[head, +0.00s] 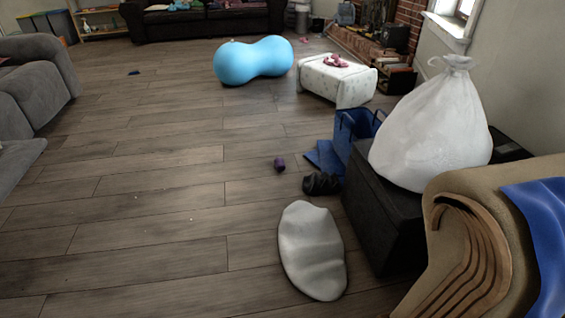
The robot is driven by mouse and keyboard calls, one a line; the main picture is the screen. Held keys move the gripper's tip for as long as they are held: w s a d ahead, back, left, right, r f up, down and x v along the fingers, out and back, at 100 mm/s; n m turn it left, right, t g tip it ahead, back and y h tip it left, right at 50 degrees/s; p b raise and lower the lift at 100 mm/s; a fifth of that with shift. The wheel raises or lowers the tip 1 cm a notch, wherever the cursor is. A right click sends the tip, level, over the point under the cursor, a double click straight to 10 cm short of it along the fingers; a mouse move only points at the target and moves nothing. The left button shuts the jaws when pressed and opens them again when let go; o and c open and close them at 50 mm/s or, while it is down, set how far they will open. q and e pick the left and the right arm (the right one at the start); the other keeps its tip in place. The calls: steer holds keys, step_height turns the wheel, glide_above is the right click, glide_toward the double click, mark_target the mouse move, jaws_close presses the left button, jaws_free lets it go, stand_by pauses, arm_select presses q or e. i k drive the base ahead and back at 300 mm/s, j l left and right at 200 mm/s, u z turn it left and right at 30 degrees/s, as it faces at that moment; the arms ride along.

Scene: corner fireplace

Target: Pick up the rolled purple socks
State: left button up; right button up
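A small dark purple roll (280,164), which looks like the rolled socks, lies on the wood floor a little right of the middle of the head view. It lies apart from the black crumpled item to its lower right, with bare floor on its left. Neither of my grippers shows in the head view.
A black crumpled item (322,183), a blue bag (352,132) and a white-grey cushion (312,250) lie nearby. A black box (384,215) bears a white sack (433,130). A tan armchair (475,240) fills the lower right. A blue peanut ball (253,61) lies farther back.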

mark_target(280, 165)
steer(key=i+j+z, duration=0.2)
steer(key=i+j, duration=0.2)
steer(key=i, duration=0.3)
steer(key=i+j+z, duration=0.15)
steer(key=i+j, duration=0.35)
steer(key=i, duration=0.2)
steer(key=i+j+z, duration=0.2)
steer(key=i+j, duration=0.4)
steer(key=i+j+z, duration=0.15)
steer(key=i+j, duration=0.5)
steer(key=i+j+z, duration=0.2)
steer(key=i+j, duration=0.35)
steer(key=j, duration=0.25)
